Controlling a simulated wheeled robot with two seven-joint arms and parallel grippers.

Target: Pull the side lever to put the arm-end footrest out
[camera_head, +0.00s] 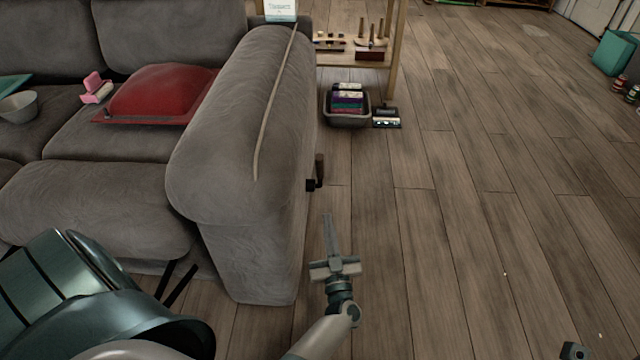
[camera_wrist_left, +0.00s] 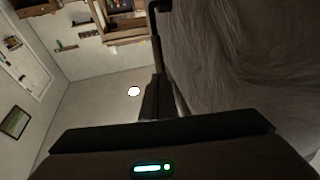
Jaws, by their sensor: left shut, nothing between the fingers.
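The side lever (camera_head: 319,169) has a brown upright handle on a dark mount, on the right outer side of the grey sofa's arm (camera_head: 240,130). My left gripper (camera_head: 327,222) is shut and empty, in front of and below the lever, apart from it in the picture. The shut fingers also show in the left wrist view (camera_wrist_left: 156,98) beside the grey sofa side; a dark piece at the top edge may be the lever. The padded footrest panel (camera_head: 95,205) is in front of the seat, with dark struts below it. A small dark part of my right gripper (camera_head: 574,351) shows at the bottom right.
A red cushion (camera_head: 165,92) and a bowl (camera_head: 18,106) are on the sofa. A grey basket (camera_head: 346,117) and a wooden shelf (camera_head: 390,55) stand beyond the arm.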

